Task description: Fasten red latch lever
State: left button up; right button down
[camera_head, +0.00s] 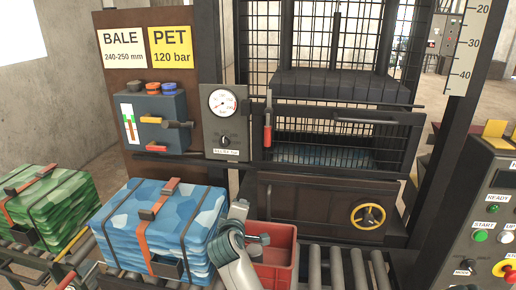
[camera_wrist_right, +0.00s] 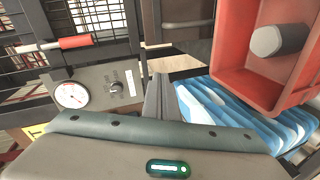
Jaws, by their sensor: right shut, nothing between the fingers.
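The red latch lever (camera_head: 267,135) hangs upright on the front frame of the baler, its red grip at the lower end, just right of the pressure gauge. It also shows at the upper left of the right wrist view (camera_wrist_right: 75,43), where it appears sideways. My right gripper (camera_wrist_right: 161,88) is shut and empty, its dark fingers in the middle of the wrist view. It is apart from the lever. In the head view, a grey arm of mine stands between the blue bale and the red crate, below the lever. My left gripper is not in view.
The pressure gauge (camera_head: 222,101) panel sits left of the lever. A strapped blue bale (camera_head: 195,215) and a red crate (camera_head: 285,277) flank my arm. A yellow handwheel (camera_head: 368,215) is on the lower door. The space directly before the lever looks clear.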

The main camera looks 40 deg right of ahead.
jog(key=w+d+r+h, duration=0.1)
jog(key=w+d+r, duration=0.1)
jog(key=r, duration=0.5)
jog(key=w+d+r+n+h, duration=0.1)
jog(key=w+r, duration=0.3)
jog(key=r, duration=0.4)
jog(key=shift+d+t+h, duration=0.3)
jog(key=shift+d+h, duration=0.05)
jog(key=shift+h, duration=0.45)
jog(key=shift+w, duration=0.1)
